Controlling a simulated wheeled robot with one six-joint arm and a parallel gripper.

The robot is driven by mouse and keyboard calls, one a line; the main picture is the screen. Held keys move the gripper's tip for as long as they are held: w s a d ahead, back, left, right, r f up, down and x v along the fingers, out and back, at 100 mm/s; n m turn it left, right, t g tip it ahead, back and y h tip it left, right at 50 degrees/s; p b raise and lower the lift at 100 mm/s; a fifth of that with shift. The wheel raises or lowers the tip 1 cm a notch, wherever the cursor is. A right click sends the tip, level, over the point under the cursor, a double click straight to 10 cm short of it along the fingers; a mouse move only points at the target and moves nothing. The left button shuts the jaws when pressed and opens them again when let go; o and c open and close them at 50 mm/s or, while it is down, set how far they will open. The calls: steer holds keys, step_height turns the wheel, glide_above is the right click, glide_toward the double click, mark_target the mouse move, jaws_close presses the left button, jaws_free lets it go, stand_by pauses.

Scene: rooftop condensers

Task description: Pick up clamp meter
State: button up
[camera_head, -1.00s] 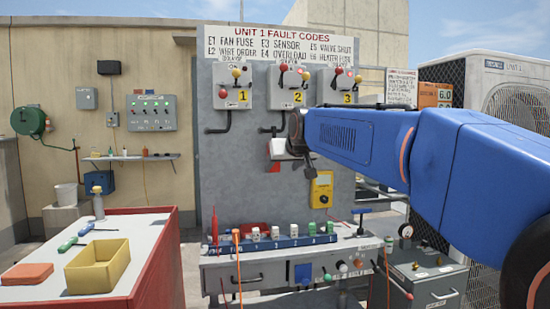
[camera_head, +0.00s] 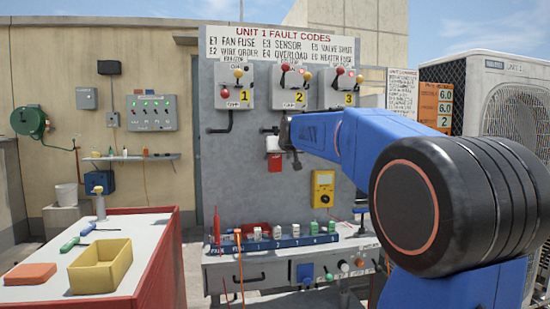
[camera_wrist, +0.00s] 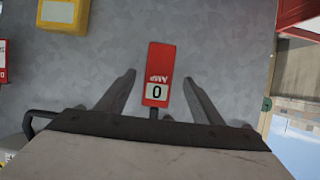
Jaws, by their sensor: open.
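In the wrist view the two fingers of my gripper (camera_wrist: 159,77) are spread, one on each side of the meter, with gaps to both sides. A dark stem runs from the meter to the gripper body's edge; whether they touch is unclear.
A yellow meter (camera_head: 322,189) hangs on the panel (camera_head: 235,185) at lower right. Switch boxes (camera_head: 288,88) with levers are above. A bench (camera_head: 345,246) with a blue rack (camera_head: 280,242) is below. A red-sided table (camera_head: 160,255) with a yellow bin (camera_head: 100,268) stands at left.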

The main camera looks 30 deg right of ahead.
mark_target(276, 158)
steer(key=shift+x, duration=3.15)
steer(key=shift+d, duration=0.1)
steer(key=c, duration=1.3)
